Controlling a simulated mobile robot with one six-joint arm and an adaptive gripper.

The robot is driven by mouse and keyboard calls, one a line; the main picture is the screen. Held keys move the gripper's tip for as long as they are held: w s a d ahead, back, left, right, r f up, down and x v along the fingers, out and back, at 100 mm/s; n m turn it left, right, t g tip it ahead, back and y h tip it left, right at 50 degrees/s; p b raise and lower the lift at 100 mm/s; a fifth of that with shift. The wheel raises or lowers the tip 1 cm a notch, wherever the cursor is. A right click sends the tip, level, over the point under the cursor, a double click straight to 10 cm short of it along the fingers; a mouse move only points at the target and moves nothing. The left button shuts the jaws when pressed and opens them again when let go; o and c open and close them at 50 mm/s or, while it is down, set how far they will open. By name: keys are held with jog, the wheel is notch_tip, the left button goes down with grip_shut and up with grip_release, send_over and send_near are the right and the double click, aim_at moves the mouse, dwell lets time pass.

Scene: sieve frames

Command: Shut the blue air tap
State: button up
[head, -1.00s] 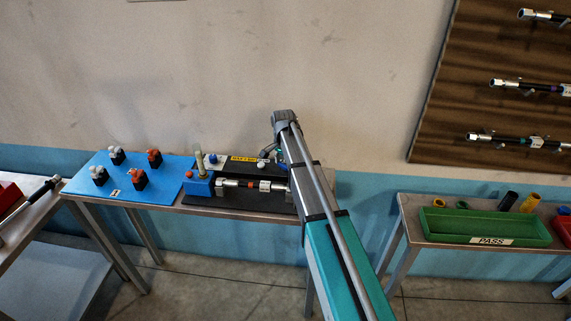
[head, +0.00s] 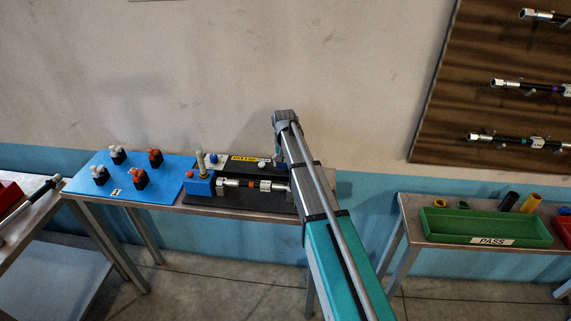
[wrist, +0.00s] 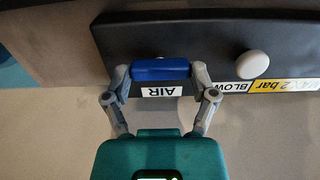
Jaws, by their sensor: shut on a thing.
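The blue air tap (wrist: 160,70) shows in the wrist view as a bar-shaped handle lying crosswise, at the edge of a dark panel. A white AIR label, upside down in this view, sits just below it. My gripper (wrist: 160,73) is shut on the blue handle, one grey finger at each end. What lies under the handle is hidden. In the head view my arm covers most of the gripper and the tap, at the right end of the black test rig (head: 240,200).
A white knob (wrist: 252,64) by the BLOW label stands right of the tap in the wrist view, near a yellow label (wrist: 283,86). A blue board (head: 130,180) with several fittings is at left; a green PASS tray (head: 485,226) at right.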

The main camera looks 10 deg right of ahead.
jog(key=shift+s, duration=0.2)
jog(key=o, duration=1)
jog(key=shift+r, duration=0.1)
jog(key=shift+w, duration=0.1)
